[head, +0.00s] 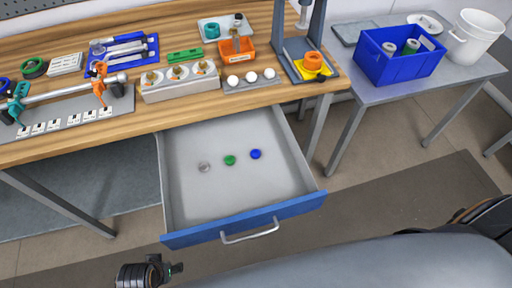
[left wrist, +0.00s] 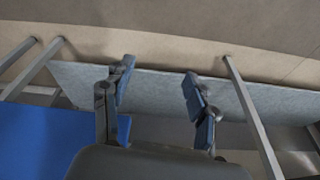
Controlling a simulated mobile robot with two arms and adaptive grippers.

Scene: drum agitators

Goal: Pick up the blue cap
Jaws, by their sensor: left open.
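The blue cap (head: 256,154) lies on the floor of the open drawer (head: 240,190), right of a green cap (head: 230,160) and a clear cap (head: 204,167). My left gripper (head: 176,268) is low in the head view, in front of the drawer's blue front and left of its handle, apart from the caps. In the left wrist view the left gripper (left wrist: 156,80) has its two fingers spread with nothing between them. The caps do not show in that view. My right gripper is not in view.
The drawer's blue front (head: 190,236) and handle (head: 250,233) stand out below the wooden workbench (head: 140,122). White balls (head: 251,77) and a fixture (head: 180,82) sit near the bench edge. A blue bin (head: 400,66) is on a side table. The drawer floor around the caps is clear.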

